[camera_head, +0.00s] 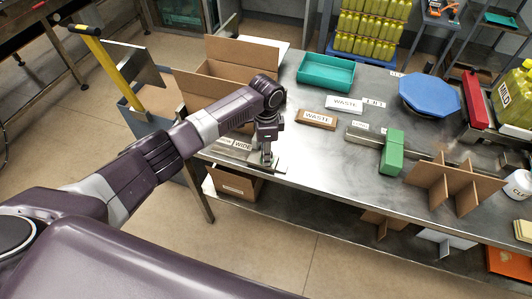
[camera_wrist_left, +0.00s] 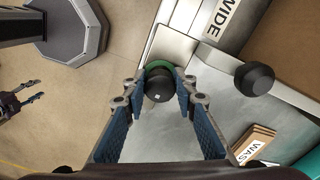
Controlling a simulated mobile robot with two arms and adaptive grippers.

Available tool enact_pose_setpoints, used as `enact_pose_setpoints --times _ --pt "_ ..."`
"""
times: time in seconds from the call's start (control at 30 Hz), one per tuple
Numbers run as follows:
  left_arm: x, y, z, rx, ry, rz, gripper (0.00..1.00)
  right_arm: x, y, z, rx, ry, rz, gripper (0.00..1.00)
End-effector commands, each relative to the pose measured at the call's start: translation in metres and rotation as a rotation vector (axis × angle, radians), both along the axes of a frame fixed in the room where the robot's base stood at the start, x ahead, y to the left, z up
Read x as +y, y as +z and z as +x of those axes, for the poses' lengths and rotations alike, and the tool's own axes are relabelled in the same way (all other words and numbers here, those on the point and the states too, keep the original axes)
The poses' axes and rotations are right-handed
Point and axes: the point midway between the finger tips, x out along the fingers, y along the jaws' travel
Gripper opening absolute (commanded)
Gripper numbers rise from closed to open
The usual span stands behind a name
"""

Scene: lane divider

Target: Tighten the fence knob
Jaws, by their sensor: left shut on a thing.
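A dark round knob (camera_wrist_left: 159,84) with a green ring (camera_wrist_left: 163,66) around its far side sits at the edge of the steel table, by a metal strip. My left gripper (camera_wrist_left: 160,82) has its two blue fingers closed on either side of this knob. In the head view my left gripper (camera_head: 267,160) points down at the table's near edge and hides the knob. A second black knob (camera_wrist_left: 254,79) stands to the right, apart from the fingers. My right gripper (camera_wrist_left: 37,91) shows small at the left of the wrist view, over the floor, its fingers apart and empty.
A WIDE label (camera_head: 243,146) lies beside my left gripper. An open cardboard box (camera_head: 225,70), a teal tray (camera_head: 326,72), a WASTE block (camera_head: 317,119), a green block (camera_head: 391,153) and a cardboard divider (camera_head: 452,185) stand on the table. Its front middle is clear.

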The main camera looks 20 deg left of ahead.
Motion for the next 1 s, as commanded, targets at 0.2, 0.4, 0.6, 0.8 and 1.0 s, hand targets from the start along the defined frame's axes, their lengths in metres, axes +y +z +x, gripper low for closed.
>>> enact_pose_setpoints --times 0.2,0.4,0.6,0.8,1.0 --pt "0.000 0.004 0.004 -0.011 0.000 -0.002 0.02 0.000 0.001 0.000 0.000 0.000 0.000 0.42" --pt "0.000 0.004 0.003 -0.009 0.001 -0.001 0.42 0.000 0.000 0.000 0.000 0.000 0.000 0.42" --pt "0.000 0.002 0.002 -0.005 0.001 -0.001 0.44 0.000 0.000 0.000 0.000 0.000 0.000 0.42" --pt "0.000 0.009 0.002 -0.005 0.001 -0.001 0.44 0.001 0.000 0.001 -0.001 0.000 0.001 0.42" --pt "0.000 0.044 0.003 -0.008 0.000 -0.002 0.44 0.001 0.000 0.000 -0.001 0.000 0.001 0.42"
